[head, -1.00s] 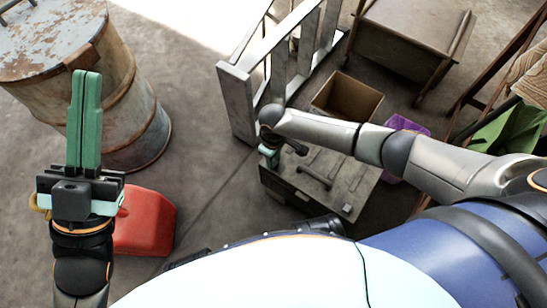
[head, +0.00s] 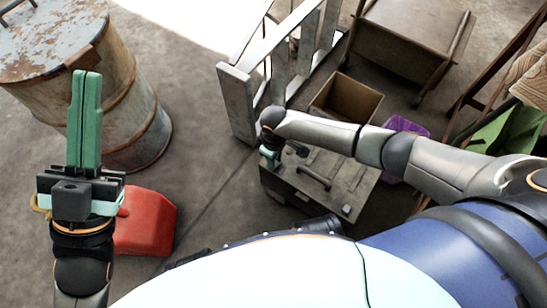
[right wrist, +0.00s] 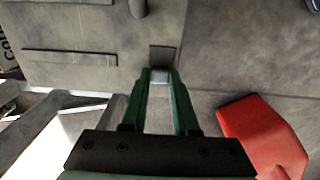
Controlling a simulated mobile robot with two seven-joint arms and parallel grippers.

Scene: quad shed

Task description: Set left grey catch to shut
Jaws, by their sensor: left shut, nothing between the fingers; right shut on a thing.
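The grey toolbox (head: 330,200) stands on the floor below my right arm, with a bar handle (head: 314,177) on its lid. One small light catch (head: 347,210) shows at its right front edge. The left grey catch (right wrist: 160,76) shows in the right wrist view, between my right fingertips and below a dark square plate. My right gripper (right wrist: 160,80) is shut on this catch. In the head view my right gripper (head: 270,157) is at the toolbox's left end and hides the catch. My left gripper (head: 87,75) is shut and empty, raised away from the toolbox.
A rusty barrel (head: 125,85) and a red can (head: 147,222) are at the left. A metal railing (head: 238,105) stands just behind the toolbox, with an open cardboard box (head: 347,98) nearby. A purple crate (head: 403,128) is at the right. Floor between can and toolbox is clear.

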